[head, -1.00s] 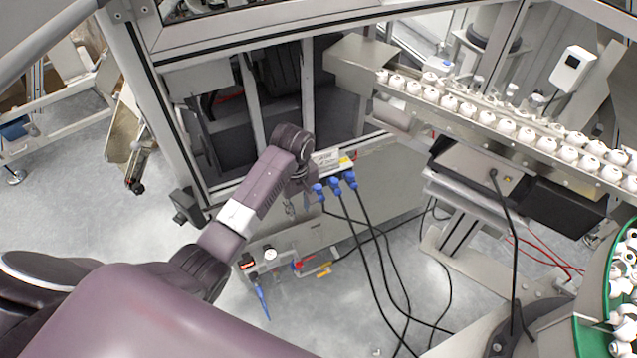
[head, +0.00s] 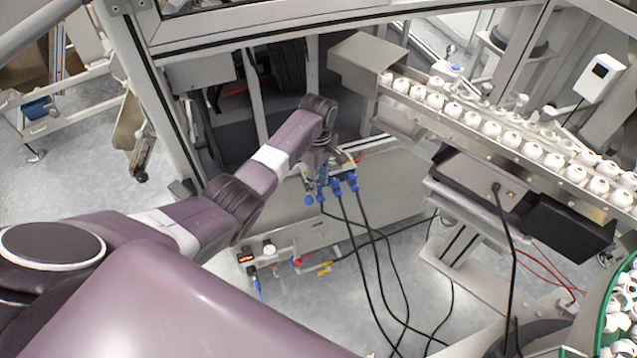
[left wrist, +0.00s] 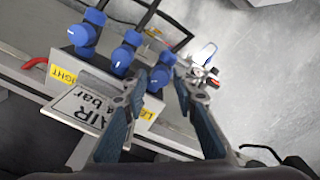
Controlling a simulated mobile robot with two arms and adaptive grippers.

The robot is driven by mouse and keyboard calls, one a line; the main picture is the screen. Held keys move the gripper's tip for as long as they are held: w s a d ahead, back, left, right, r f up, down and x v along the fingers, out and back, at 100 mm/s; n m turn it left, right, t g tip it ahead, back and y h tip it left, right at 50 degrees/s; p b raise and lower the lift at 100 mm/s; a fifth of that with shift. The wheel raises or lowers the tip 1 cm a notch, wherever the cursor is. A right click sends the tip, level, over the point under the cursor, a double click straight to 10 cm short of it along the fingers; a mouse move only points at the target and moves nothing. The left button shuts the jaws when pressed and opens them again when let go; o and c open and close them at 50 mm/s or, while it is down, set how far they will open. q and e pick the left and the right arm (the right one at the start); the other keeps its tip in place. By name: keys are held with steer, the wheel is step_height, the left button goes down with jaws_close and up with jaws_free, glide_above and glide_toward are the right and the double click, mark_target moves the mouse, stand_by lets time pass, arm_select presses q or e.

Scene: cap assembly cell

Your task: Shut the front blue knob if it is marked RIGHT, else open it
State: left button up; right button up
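A grey valve box carries a row of three blue knobs. In the left wrist view they are the far knob (left wrist: 84,36), the middle knob (left wrist: 122,56) and the front blue knob (left wrist: 159,77). The yellow label by the front knob, partly covered, reads LEFT (left wrist: 148,115); the one at the far end reads RIGHT (left wrist: 63,76). A white AIR 4 bar plate (left wrist: 85,107) lies between. My left gripper (left wrist: 160,84) is open, its fingertips on either side of the front knob; I cannot tell if they touch. In the head view it (head: 322,178) is over the box's near end. My right gripper is out of view.
Black cables (head: 375,250) hang from the knob row to the floor. A conveyor (head: 480,125) with white caps runs above and to the right. A frame post (head: 313,65) stands behind my arm. A gauge and small valves (head: 269,249) sit lower on the panel.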

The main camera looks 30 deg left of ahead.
arm_select(q)
steer(key=shift+f, duration=0.4)
steer(key=shift+s, duration=0.1)
steer(key=shift+c, duration=0.4)
jaws_close()
